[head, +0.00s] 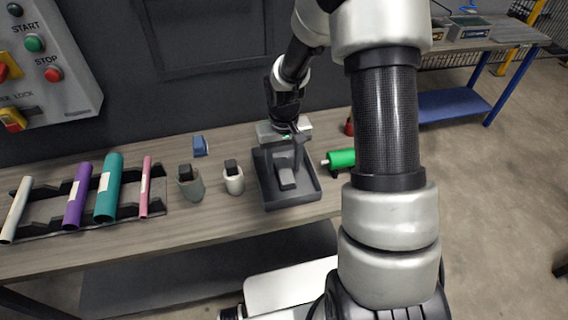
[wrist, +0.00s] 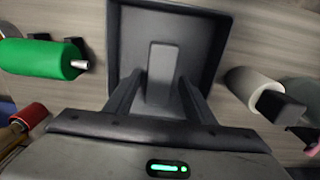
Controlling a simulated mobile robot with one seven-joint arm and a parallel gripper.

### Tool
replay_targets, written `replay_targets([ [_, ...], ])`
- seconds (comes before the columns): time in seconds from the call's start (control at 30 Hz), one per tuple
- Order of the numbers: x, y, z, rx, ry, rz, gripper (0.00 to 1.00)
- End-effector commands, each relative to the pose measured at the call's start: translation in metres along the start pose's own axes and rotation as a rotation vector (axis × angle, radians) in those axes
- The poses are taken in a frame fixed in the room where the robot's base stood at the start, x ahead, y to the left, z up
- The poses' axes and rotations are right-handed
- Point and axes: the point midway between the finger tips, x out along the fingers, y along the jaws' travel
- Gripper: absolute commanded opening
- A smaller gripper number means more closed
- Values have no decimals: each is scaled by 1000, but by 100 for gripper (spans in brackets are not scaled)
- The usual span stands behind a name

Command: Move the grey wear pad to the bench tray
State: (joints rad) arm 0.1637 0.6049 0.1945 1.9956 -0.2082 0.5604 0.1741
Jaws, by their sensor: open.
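The grey wear pad (head: 287,179) is a small flat bar. It lies in the dark bench tray (head: 266,199), near the tray's middle. My gripper (head: 298,146) is above the tray's back part. In the wrist view the jaws (wrist: 159,88) are open, one finger on each side of the pad (wrist: 162,62), with visible gaps between. The tray (wrist: 232,35) frames the pad there. The pad's near end lies low between the fingers; whether its underside sits fully flat is hard to tell.
A green roller (head: 341,159) lies right of the tray. Several coloured tubes rest on a dark rack (head: 155,208) further left. The bench front (head: 240,226) is clear.

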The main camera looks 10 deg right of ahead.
Motion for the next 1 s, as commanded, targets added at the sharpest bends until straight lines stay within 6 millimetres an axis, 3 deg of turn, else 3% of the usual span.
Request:
replay_targets([
  [0.17, -22, 0, -1, 1, 5, 1, 49],
  [0.5, -94, 0, -1, 0, 4, 1, 49],
  [0.83, -134, 0, 3, -2, 18, 7, 49],
  [1.0, -194, 3, 31, -6, 111, 40, 49],
])
